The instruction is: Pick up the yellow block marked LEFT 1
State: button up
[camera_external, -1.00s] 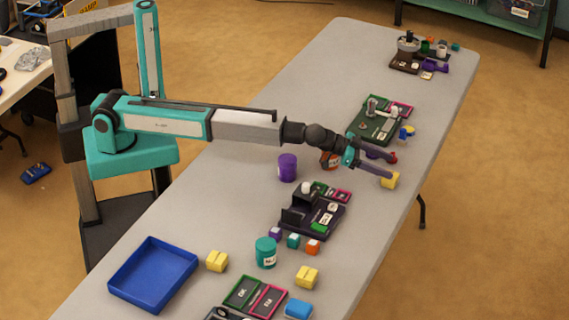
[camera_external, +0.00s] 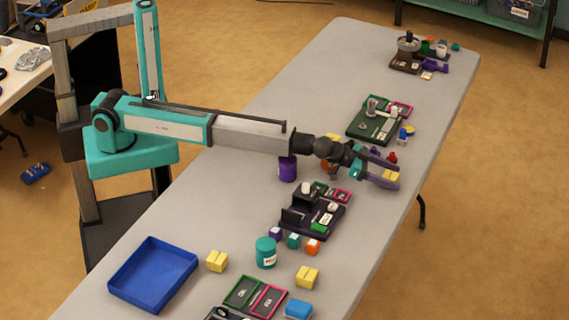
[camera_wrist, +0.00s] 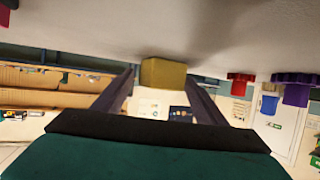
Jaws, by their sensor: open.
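A yellow block (camera_external: 390,175) sits near the right edge of the grey table; no marking on it can be read. My gripper (camera_external: 394,173) is open, with its two fingers reaching along either side of this block. In the wrist view the yellow block (camera_wrist: 163,73) shows between the tips of my open gripper (camera_wrist: 161,78), and I cannot tell whether the fingers touch it. Two more yellow blocks stand nearer the front, one beside the blue tray (camera_external: 217,260) and one farther right (camera_external: 307,277). Their markings cannot be read either.
A dark block assembly (camera_external: 312,216) is in front. The blue tray (camera_external: 113,285) is at the front left.

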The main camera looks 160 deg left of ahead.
aim_at(388, 175)
dwell(0.5)
jog(key=c, duration=1)
jog(key=shift+o, duration=0.2)
jog(key=shift+r, duration=5)
